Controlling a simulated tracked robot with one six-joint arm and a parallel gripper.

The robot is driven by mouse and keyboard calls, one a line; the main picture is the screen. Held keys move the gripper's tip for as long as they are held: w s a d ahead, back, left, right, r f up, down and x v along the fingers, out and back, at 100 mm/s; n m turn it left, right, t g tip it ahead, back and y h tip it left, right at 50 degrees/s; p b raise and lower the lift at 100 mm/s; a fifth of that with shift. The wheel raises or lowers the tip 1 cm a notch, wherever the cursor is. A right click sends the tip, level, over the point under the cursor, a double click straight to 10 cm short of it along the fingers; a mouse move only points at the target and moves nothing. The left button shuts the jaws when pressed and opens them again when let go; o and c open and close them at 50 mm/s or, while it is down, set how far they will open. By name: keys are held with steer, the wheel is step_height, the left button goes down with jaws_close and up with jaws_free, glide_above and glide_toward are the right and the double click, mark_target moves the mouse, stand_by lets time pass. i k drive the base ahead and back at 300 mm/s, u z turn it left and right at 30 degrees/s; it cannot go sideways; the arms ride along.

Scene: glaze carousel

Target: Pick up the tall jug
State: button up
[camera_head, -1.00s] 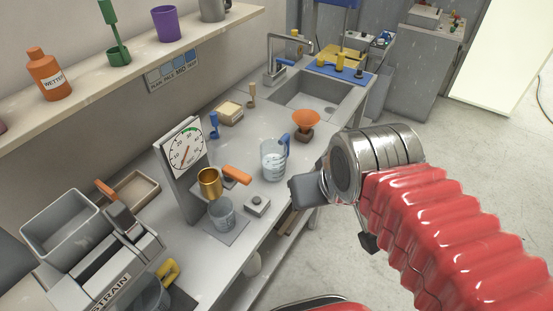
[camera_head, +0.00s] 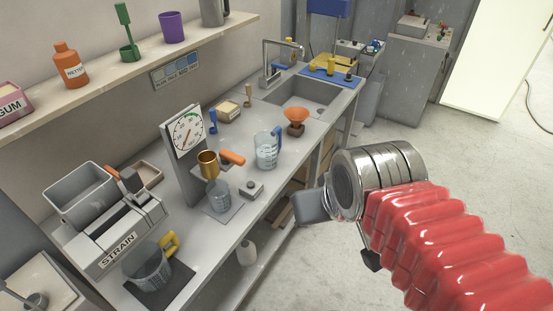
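A clear measuring jug with a blue handle (camera_head: 267,152) stands upright on the grey bench, left of the orange funnel. A grey jug (camera_head: 213,12) stands on the wall shelf, cut off by the top edge. I cannot tell for certain which one is the tall jug. My gripper (camera_head: 313,206) is in front of the bench, right of and nearer than the blue-handled jug, apart from all jugs. Its fingers are mostly hidden behind my wrist, so its opening does not show.
A dial gauge (camera_head: 187,135) stands on the bench with a brass cup (camera_head: 208,163) and a clear beaker (camera_head: 219,196) before it. An orange funnel (camera_head: 296,119) is beside the sink (camera_head: 305,94). The STRAIN machine (camera_head: 115,246) is at the left. Open floor lies right of the bench.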

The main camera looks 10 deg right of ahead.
mark_target(267, 143)
steer(key=z, duration=0.05)
steer(key=k, duration=0.1)
steer(key=z, duration=1.7)
steer(key=i, duration=2.15)
steer(key=u, duration=0.05)
